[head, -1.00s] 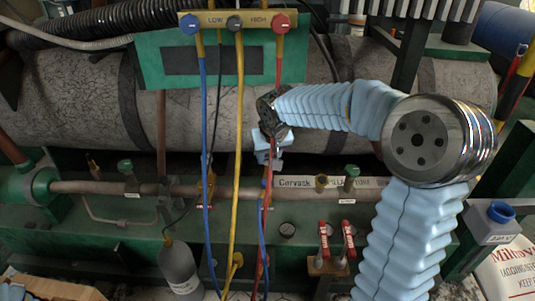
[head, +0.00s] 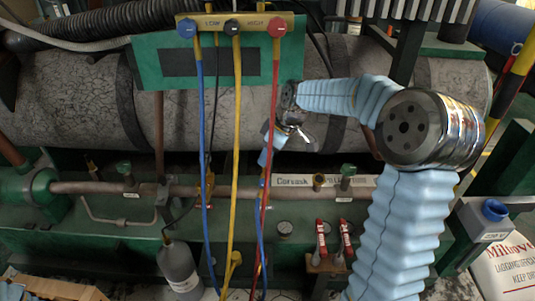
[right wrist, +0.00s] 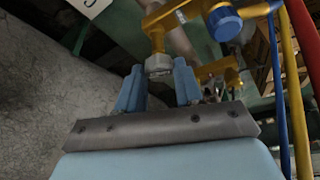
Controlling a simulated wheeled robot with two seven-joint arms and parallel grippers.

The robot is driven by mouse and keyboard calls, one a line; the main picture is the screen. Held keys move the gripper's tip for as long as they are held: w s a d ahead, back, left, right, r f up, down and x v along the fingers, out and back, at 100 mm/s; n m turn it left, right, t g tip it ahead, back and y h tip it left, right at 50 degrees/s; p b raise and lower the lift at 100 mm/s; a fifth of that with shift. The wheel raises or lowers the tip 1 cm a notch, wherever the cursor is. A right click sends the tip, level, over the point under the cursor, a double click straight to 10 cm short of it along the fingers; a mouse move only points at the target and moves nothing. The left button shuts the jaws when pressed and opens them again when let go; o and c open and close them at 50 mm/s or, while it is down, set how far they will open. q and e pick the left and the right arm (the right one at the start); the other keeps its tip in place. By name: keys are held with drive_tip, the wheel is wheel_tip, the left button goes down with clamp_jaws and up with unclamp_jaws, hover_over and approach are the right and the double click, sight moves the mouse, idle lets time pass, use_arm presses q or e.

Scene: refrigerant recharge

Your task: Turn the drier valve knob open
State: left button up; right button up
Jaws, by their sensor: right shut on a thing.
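My right gripper (head: 265,158) reaches down from the right, over the red hose side of the valve and pipe area. In the right wrist view its two blue fingers (right wrist: 158,86) stand either side of a small grey ridged knob (right wrist: 158,65) on a brass fitting (right wrist: 157,35), and the gripper is shut on it. Whether this is the drier valve knob is not clear from any label. A brass valve with a blue knob (right wrist: 224,22) is just beyond, to the right. In the head view the fingers and the hoses hide the held piece. My left gripper is not in view.
The manifold (head: 235,22) has blue (head: 203,130), yellow (head: 236,130) and red (head: 272,110) hoses hanging close to my gripper. Green-knobbed valves (head: 347,170) sit along the pipe. Red-handled valves (head: 321,230) and a grey bottle (head: 180,268) stand below.

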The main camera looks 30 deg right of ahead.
drive_tip(key=shift+d+n, duration=0.1)
drive_tip(key=shift+n, duration=0.6)
drive_tip(key=o, duration=1)
drive_tip(key=shift+g, duration=0.3)
drive_tip(key=shift+o, duration=0.2)
drive_tip(key=v, duration=1.3)
drive_tip(key=shift+d+r, duration=0.25)
drive_tip(key=shift+d, duration=0.1)
drive_tip(key=shift+s, duration=0.15)
